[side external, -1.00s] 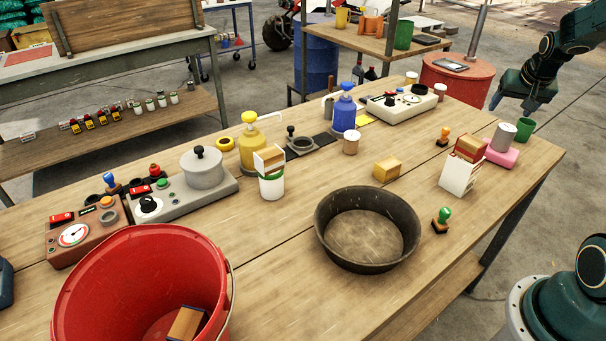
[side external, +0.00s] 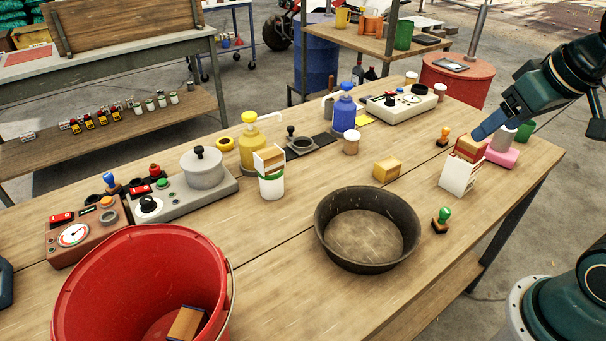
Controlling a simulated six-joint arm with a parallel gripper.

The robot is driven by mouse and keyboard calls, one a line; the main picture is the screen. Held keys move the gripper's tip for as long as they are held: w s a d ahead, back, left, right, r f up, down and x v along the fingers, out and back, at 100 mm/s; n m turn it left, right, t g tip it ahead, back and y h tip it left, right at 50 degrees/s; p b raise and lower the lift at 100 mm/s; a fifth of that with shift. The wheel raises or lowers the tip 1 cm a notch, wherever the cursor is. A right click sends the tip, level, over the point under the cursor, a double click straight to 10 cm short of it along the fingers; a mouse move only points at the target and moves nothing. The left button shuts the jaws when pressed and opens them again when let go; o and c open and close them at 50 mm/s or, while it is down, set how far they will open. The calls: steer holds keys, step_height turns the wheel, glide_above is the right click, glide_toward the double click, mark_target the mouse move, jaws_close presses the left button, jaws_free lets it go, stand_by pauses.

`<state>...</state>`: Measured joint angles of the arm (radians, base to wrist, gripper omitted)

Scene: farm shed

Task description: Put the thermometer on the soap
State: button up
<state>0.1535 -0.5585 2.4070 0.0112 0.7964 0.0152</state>
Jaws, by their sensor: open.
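A pink slab (side external: 504,155), which looks like the soap, lies near the right end of the table. A grey cylinder (side external: 503,137) stands at it; I cannot tell whether it is on the slab or behind it. I cannot pick out the thermometer for certain. My gripper (side external: 481,136) points down to the left, just by the top of a white holder (side external: 459,177) with a red and brown block (side external: 468,147) in it. The gripper is open, and its fingers overlap closely in this view. I cannot tell whether it touches the block.
A green-topped stamp (side external: 441,220), an orange-topped stamp (side external: 443,137) and a yellow-brown block (side external: 387,168) stand nearby. A dark round pan (side external: 325,229) and a red bucket (side external: 66,290) take up the front. A green cup (side external: 526,130) is by the right edge.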

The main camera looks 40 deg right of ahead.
steer(key=s+a+n+y, duration=0.1)
steer(key=s+a+n, duration=0.1)
steer(key=s, duration=0.3)
steer(key=shift+s+a+f, duration=0.2)
steer(key=shift+a+f, duration=0.2)
steer(key=shift+a, duration=0.5)
stand_by(0.4)
